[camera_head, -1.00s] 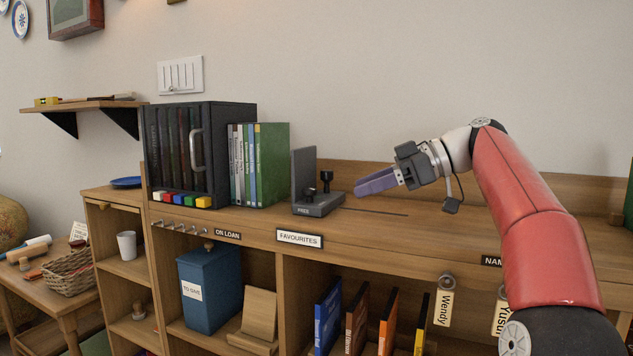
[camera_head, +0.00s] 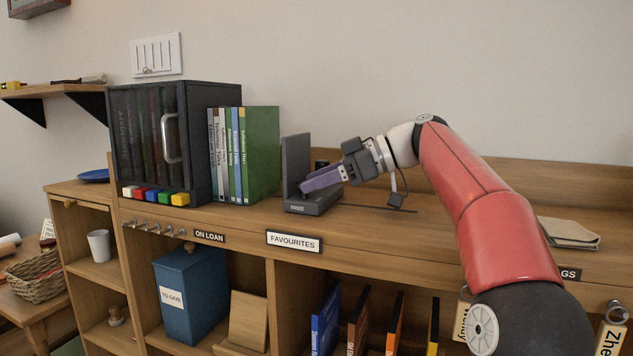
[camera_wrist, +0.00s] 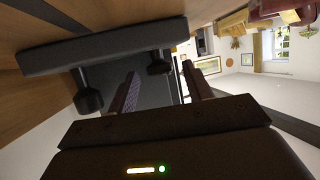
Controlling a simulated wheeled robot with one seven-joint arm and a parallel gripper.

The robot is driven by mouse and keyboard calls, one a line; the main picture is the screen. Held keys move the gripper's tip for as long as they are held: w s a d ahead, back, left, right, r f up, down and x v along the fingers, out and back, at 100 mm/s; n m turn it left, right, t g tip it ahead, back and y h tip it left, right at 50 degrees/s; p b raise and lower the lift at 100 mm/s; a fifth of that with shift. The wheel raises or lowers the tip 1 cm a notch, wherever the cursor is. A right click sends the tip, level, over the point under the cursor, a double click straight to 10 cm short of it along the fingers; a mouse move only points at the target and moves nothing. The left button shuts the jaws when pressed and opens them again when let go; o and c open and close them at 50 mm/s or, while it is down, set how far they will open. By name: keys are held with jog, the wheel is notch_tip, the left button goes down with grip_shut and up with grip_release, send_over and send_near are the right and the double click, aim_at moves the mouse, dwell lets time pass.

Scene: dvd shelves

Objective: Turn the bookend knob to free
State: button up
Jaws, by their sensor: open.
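The grey bookend (camera_head: 295,160) stands on the shelf top, right of the green case, with its upright plate at the left of a low base. A label on the base front is too small to read now. In the wrist view, two black knobs on posts stand out from the base (camera_wrist: 100,48): one knob (camera_wrist: 158,66) appears between the fingertips, the other knob (camera_wrist: 88,100) is left of both fingers. My gripper (camera_head: 305,186) is open, low over the base; it also shows in the wrist view (camera_wrist: 160,70). Whether a finger touches a knob is unclear.
Upright cases (camera_head: 240,155) and a black cabinet (camera_head: 175,145) with a handle stand left of the bookend. A slot (camera_head: 390,208) runs in the shelf top to the right. Tan tags (camera_head: 568,232) lie farther right. The wall is close behind.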

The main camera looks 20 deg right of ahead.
jog(key=shift+a+f, duration=0.1)
jog(key=shift+a, duration=0.15)
jog(key=c, duration=0.9)
